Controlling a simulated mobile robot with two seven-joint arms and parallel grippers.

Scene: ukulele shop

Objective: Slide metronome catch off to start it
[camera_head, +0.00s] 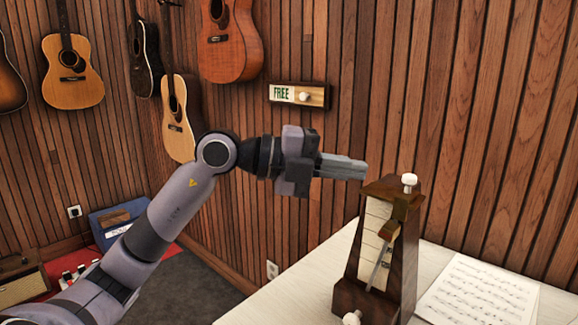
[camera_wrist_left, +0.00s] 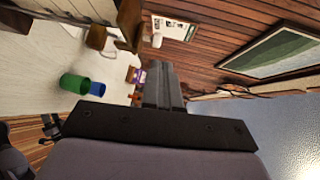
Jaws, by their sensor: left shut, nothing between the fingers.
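The metronome (camera_head: 344,296), a dark wooden pyramid with a pale scale face, stands upright on the white tabletop in the head view. A brown wooden catch with a white knob (camera_head: 409,180) sits at its top, over the metal pendulum rod (camera_head: 379,264). My left gripper (camera_head: 364,169) is shut and empty, pointing right, with its fingertips a little left of and above the metronome's top. In the left wrist view the shut fingers (camera_wrist_left: 158,66) point up the picture, and a brown wooden part beside a small white knob (camera_wrist_left: 157,40) shows just beyond them. My right gripper is out of view.
A sheet of music (camera_head: 478,292) lies right of the metronome. A FREE sign (camera_head: 283,93) with a white knob hangs on the slatted wall behind, near several guitars. In the left wrist view, a green cup (camera_wrist_left: 74,83) and a blue cup (camera_wrist_left: 97,89) stand on the pale surface.

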